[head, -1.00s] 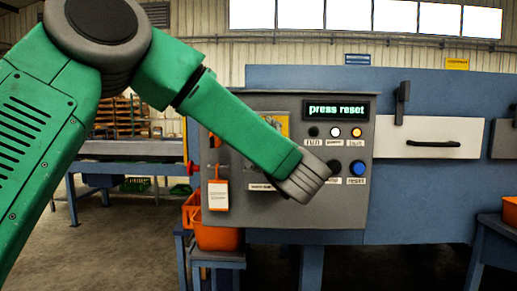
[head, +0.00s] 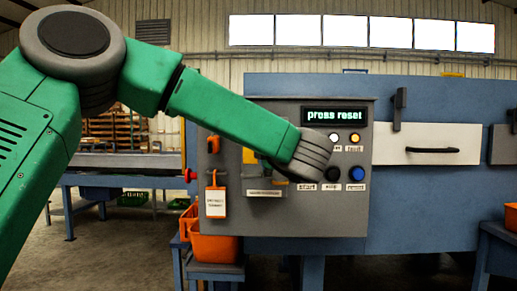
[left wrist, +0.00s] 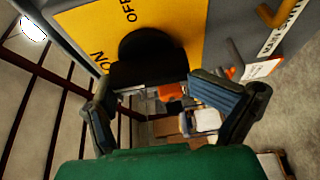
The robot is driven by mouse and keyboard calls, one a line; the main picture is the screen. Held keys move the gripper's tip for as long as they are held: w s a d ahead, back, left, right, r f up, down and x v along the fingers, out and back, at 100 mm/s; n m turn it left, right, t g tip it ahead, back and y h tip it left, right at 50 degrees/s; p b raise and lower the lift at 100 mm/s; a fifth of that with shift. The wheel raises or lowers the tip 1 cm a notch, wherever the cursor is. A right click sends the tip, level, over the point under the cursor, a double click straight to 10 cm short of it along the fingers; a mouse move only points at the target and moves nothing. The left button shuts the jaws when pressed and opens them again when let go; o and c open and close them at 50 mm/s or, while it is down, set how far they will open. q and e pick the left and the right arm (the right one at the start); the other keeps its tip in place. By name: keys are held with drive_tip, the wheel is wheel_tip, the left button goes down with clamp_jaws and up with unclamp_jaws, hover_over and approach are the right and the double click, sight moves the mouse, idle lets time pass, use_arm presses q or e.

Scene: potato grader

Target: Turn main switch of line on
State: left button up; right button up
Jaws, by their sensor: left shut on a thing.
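The main switch has a black rotary handle (left wrist: 150,68) on a yellow plate (left wrist: 75,30) marked ON and OFF, seen in the left wrist view. In the head view only a small piece of the yellow plate (head: 249,155) shows beside my arm. My left gripper (left wrist: 151,80) has its fingers on either side of the black handle and is shut on it. In the head view my left forearm and wrist cover most of the switch. I cannot tell which mark the handle points to. My right gripper is in neither view.
The grey panel has a display (head: 334,115) reading "press reset", a lit white lamp (head: 333,138), an orange lamp (head: 354,138), a black button (head: 333,174) and a blue reset button (head: 356,173). Orange bins (head: 213,248) stand below.

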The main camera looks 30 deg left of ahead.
use_arm(q)
drive_tip(key=shift+w+r, duration=0.2)
drive_tip(key=shift+r, duration=0.65)
drive_tip(key=o, duration=0.8)
drive_tip(key=v, duration=0.4)
drive_tip(key=f+v, duration=0.1)
drive_tip(key=v, duration=0.7)
drive_tip(key=shift+s+f, duration=0.1)
drive_tip(key=shift+f, duration=0.3)
drive_tip(key=shift+a, duration=0.15)
drive_tip(key=shift+d, duration=0.25)
